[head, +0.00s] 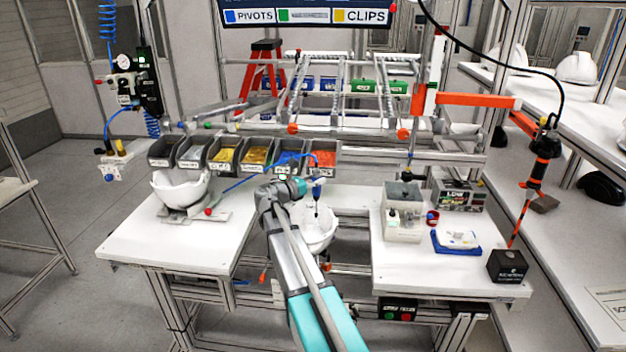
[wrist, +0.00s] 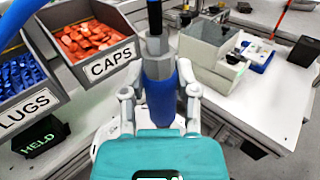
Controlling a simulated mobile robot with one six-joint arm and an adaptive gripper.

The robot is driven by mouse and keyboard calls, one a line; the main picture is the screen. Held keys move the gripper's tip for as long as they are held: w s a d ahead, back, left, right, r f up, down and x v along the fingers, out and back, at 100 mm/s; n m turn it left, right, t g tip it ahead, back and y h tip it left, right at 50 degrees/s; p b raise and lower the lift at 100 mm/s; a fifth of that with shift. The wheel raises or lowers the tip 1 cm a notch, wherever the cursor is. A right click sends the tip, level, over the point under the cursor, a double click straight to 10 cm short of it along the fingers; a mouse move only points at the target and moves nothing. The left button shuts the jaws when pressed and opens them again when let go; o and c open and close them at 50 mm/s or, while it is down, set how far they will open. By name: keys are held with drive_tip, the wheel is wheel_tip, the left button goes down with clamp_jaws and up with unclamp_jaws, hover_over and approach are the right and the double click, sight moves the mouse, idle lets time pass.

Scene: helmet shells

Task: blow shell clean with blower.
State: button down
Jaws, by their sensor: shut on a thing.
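My gripper (head: 312,188) is over the gap between the two table halves. In the wrist view its two fingers (wrist: 160,97) are closed around the blower (wrist: 159,75), a dark blue and black upright cylinder. The blower also shows in the head view (head: 317,193), and a blue air hose runs from it to the left. A white helmet shell (head: 318,238) sits below my gripper in the gap, partly hidden by my arm. Another white shell (head: 180,188) rests on a metal fixture on the left table. Dust on the shells cannot be made out.
Bins of parts stand behind, including the red CAPS bin (wrist: 97,45) and the blue LUGS bin (wrist: 22,85). An orange driver (head: 540,170) hangs at right.

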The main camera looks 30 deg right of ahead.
drive_tip(key=shift+s+a, duration=0.65)
drive_tip(key=shift+s, duration=0.25)
idle(0.5)
drive_tip(key=c, duration=0.9)
unclamp_jaws()
drive_tip(key=shift+c, duration=1.3)
wheel_tip(320, 180, up, 10)
drive_tip(key=p, duration=1)
drive_tip(key=shift+r, duration=0.1)
